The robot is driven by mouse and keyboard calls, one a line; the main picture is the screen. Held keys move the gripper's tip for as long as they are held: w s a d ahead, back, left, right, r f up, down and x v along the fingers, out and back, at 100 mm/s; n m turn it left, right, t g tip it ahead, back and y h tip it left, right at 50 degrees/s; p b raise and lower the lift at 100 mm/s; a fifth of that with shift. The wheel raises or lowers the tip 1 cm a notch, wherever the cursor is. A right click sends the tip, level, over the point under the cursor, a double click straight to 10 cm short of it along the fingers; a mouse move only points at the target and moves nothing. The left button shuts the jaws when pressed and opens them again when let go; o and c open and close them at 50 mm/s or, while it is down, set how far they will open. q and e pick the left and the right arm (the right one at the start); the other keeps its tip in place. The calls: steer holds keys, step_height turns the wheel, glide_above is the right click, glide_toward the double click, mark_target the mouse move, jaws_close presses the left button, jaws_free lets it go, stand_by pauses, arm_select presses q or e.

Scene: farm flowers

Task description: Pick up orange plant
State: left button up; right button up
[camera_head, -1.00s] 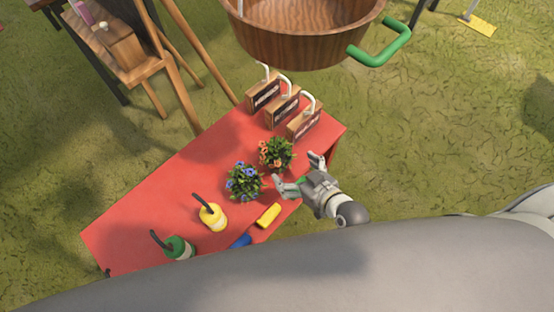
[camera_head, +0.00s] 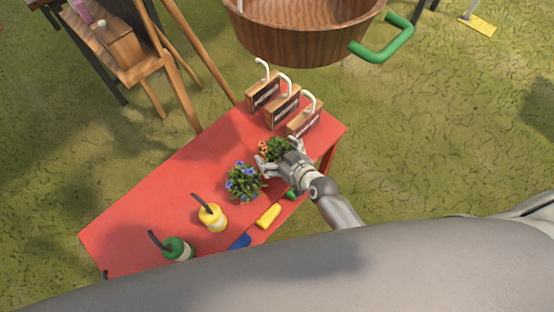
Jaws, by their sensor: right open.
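The orange plant (camera_head: 270,148), a small green bush with orange flowers, stands on the red table (camera_head: 160,205). My right gripper (camera_head: 278,157) is at the plant, its open fingers reaching on either side of it. The gripper covers the plant's lower right part, and I cannot tell whether the fingers touch it. A plant with blue flowers (camera_head: 243,182) stands close by, to the lower left of the gripper. My left gripper does not show.
Wooden boxes with white hooks (camera_head: 303,122) stand behind the plant. A yellow bottle (camera_head: 212,217), a green bottle (camera_head: 177,248) and a yellow block (camera_head: 269,216) are nearer the front. A wooden tub (camera_head: 300,40) with a green handle is above in the picture.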

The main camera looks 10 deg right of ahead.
steer(key=c, duration=1.1)
steer(key=shift+r, duration=0.1)
